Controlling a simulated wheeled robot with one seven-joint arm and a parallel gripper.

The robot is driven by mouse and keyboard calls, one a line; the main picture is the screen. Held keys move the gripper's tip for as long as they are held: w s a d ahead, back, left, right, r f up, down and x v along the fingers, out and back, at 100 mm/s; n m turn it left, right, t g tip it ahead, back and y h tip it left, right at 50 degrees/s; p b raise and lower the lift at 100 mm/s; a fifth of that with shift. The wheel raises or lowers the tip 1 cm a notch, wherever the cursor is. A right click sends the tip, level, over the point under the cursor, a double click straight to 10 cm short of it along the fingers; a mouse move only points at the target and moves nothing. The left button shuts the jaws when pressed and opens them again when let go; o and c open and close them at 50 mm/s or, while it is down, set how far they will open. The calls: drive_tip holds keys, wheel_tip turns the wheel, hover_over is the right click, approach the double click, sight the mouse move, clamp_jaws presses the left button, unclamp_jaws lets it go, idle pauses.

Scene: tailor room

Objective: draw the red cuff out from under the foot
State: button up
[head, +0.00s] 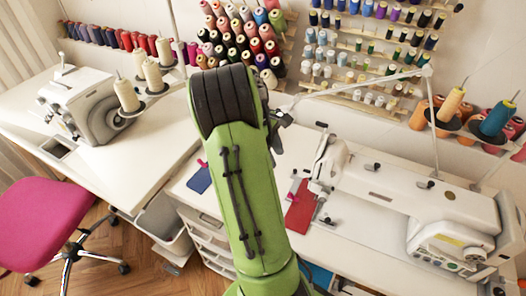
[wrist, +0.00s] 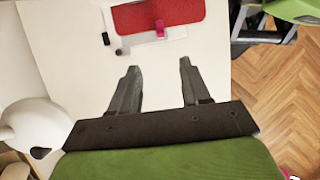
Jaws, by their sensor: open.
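The red cuff (head: 300,207) lies flat on the white sewing table, its far end close to the needle end of the sewing machine (head: 395,195). The foot itself is too small to make out, so I cannot tell how the cuff sits under it. In the wrist view the red cuff (wrist: 185,12) is at the top, cut off by the frame, with a pink clip (wrist: 160,28) on its near edge. My gripper (wrist: 158,68) is open and empty, its fingers apart over the bare white table, short of the cuff and clip. In the head view my green arm hides the table's middle.
A blue piece (head: 199,180) lies on the table left of my arm. A second machine (head: 85,103) stands on the left table. Thread cones (head: 452,104) stand behind the sewing machine. A pink chair (head: 42,222) is at far left. Wood floor (wrist: 275,85) lies beyond the table edge.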

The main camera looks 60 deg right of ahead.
sight(290, 193)
drive_tip(key=b+x, duration=0.7)
drive_tip(key=x, duration=0.8)
drive_tip(key=shift+a+f, duration=0.1)
drive_tip(key=shift+f, duration=0.2)
drive_tip(key=shift+c, duration=0.2)
drive_tip(key=shift+r, duration=0.1)
clamp_jaws()
